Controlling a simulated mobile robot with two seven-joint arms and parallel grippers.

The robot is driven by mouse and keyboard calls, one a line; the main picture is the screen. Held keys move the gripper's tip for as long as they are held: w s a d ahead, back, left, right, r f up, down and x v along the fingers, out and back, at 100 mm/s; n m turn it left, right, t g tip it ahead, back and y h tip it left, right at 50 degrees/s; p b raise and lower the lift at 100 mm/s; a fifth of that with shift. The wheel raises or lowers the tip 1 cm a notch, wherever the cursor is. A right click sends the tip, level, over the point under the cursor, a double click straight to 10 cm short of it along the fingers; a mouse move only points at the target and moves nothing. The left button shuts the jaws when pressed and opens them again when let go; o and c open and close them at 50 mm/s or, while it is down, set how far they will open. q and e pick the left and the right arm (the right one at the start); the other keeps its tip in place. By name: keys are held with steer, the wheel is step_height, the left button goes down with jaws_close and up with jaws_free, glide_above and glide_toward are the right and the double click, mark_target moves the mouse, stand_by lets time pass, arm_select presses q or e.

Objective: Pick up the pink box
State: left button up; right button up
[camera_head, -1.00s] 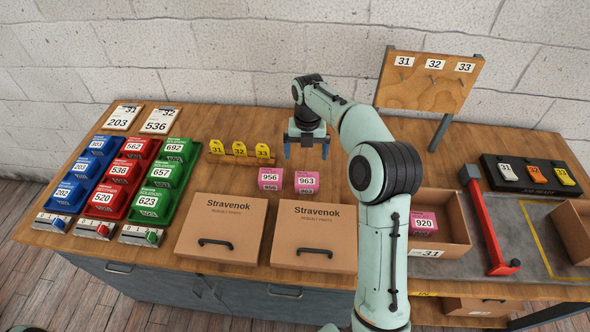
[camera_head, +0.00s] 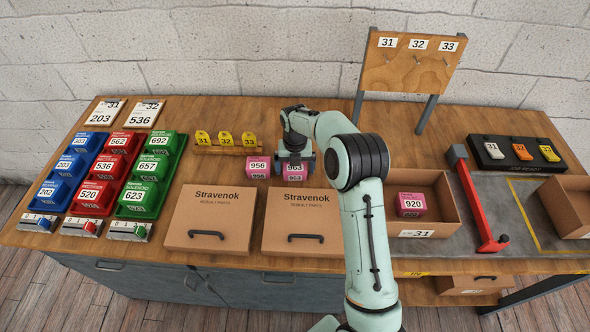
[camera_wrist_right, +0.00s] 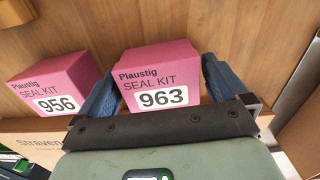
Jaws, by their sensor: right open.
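Three pink boxes show in the head view. The one marked 963 (camera_head: 295,170) stands on the table behind the right Stravenok carton, and the one marked 956 (camera_head: 258,167) stands just left of it. The third, marked 920 (camera_head: 411,204), is inside an open carton. My right gripper (camera_head: 296,164) is open, with its fingers on either side of the 963 box. In the right wrist view the 963 seal kit box (camera_wrist_right: 160,82) sits between the blue fingers (camera_wrist_right: 160,88), and the 956 box (camera_wrist_right: 54,86) is outside the left finger. My left gripper is not in view.
Two closed Stravenok cartons (camera_head: 210,218) stand in front of the pink boxes. Yellow numbered tags (camera_head: 226,140) stand behind 956. The open carton (camera_head: 447,209) and a red-handled tool (camera_head: 478,203) lie to the right. Coloured bins (camera_head: 97,167) fill the left.

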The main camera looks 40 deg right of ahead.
steer(key=shift+f, duration=0.15)
steer(key=shift+c, duration=0.3)
steer(key=c, duration=0.8)
